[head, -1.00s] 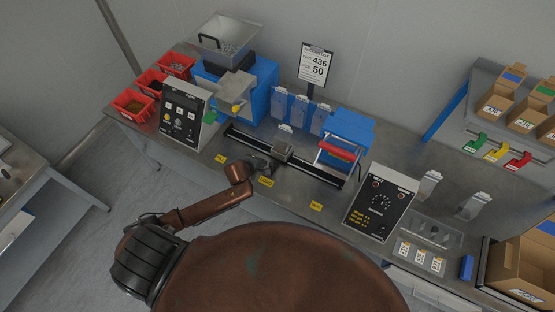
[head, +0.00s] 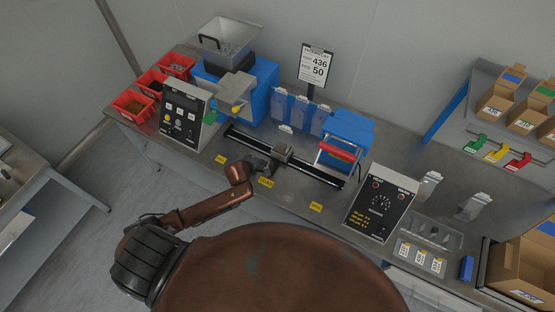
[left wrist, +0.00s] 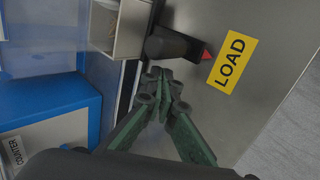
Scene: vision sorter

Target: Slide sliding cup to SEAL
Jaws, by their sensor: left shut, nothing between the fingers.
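The sliding cup (head: 282,152) is a small grey metal box on a long black rail (head: 244,138), near the rail's middle. In the left wrist view the cup (left wrist: 120,26) shows at the top, with a black handle (left wrist: 172,44) and a red pointer aimed at a yellow LOAD label (left wrist: 231,62). My left gripper (head: 270,168) is just left of the cup on its front side. In the wrist view its green fingers (left wrist: 158,82) are shut and empty, close beside the handle; I cannot tell if they touch it. No SEAL label is readable. My right gripper is not in view.
A blue machine with a red roller bar (head: 338,152) stands at the rail's right end. Control boxes stand at left (head: 184,114) and right (head: 381,203). Yellow labels, including a right one (head: 316,207), line the front edge. The bench strip before the rail's right half is clear.

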